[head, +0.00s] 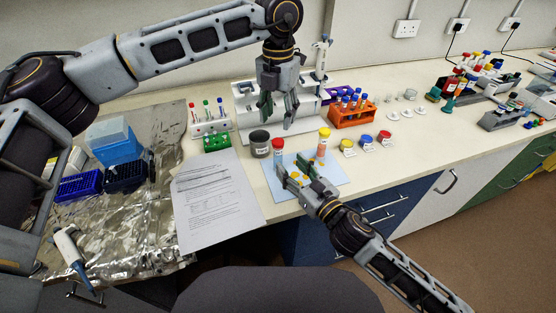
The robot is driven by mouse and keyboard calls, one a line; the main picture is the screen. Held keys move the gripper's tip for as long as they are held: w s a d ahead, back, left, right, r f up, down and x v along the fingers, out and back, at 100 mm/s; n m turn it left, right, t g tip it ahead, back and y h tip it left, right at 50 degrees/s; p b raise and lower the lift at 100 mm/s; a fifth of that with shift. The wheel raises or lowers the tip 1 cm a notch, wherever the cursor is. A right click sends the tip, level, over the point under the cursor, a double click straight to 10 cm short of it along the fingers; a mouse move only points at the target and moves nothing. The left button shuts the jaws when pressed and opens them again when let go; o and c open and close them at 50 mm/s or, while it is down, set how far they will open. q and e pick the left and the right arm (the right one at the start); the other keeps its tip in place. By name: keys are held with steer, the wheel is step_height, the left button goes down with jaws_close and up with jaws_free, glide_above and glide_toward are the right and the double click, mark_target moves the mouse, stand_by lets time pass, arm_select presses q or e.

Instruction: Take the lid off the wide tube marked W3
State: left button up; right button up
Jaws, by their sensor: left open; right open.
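Two wide tubes stand near the light blue mat. One has a red lid (278,144) and stands at the mat's upper left; the other has a yellow lid (324,133) and an orange-pink body, at the mat's upper right. Their markings are too small to read, so I cannot tell which is W3. My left gripper (278,115) is open, pointing down above and behind the tubes, empty. My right gripper (294,170) is open low over the mat (333,176), in front of the tubes, with small yellow-orange pieces around its fingers.
A dark labelled pot (260,144) stands left of the red-lidded tube. Small yellow (347,146), blue (367,142) and red (384,138) lidded pots stand to the right. An orange tube rack (353,116) is behind. A printed sheet (212,200) lies to the left.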

mark_target(281, 155)
steer(key=shift+x, duration=3.8)
steer(key=shift+d, duration=0.1)
jaws_close()
